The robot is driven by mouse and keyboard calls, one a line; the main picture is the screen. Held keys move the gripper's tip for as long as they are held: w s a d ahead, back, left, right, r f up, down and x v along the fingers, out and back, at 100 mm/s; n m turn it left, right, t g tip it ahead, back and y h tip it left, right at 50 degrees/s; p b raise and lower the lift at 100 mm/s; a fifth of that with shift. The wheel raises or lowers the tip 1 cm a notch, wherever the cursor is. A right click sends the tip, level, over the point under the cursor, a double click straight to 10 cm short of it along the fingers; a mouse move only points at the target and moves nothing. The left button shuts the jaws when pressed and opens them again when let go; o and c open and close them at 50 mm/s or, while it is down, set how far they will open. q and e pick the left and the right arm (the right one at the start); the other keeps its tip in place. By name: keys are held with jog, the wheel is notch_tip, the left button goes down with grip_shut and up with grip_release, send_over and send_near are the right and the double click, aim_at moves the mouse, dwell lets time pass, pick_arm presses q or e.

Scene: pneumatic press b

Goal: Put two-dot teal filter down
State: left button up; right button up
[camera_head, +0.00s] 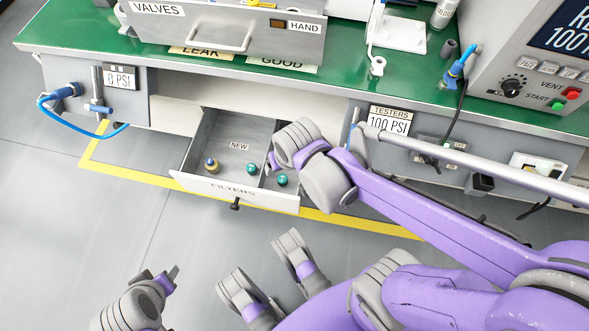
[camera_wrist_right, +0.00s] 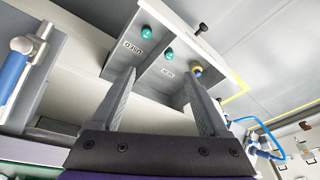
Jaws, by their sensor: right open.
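The open drawer marked FILTERS (camera_head: 180,181) has a NEW side and a USED side, split by a divider. One teal filter (camera_head: 282,180) stands in the USED side; it also shows in the wrist view (camera_wrist_right: 145,32). Another teal filter (camera_head: 252,169) stands in the NEW side (camera_wrist_right: 169,55), with a blue-and-yellow filter (camera_head: 211,165) to its left. The dots are too small to read. My right gripper (camera_wrist_right: 161,76) is open and empty above the drawer, apart from the filters; my wrist mostly hides it in the head view. My left gripper (camera_head: 168,277) is low at the left, its jaw opening unclear.
The green bench (camera_head: 345,85) runs behind the drawer, carrying a VALVES box (camera_head: 230,30) and a control panel (camera_head: 520,70). A blue hose (camera_head: 100,133) hangs at the left. A tester panel (camera_head: 388,120) sits right of the drawer. The floor in front is clear.

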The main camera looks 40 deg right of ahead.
jog(key=s+a+r+n+t, duration=0.1)
jog(key=s+r+n, duration=0.1)
jog(key=s, duration=0.4)
jog(key=shift+s+a+n, duration=0.15)
jog(key=shift+s+n, duration=0.1)
jog(key=shift+n, duration=0.45)
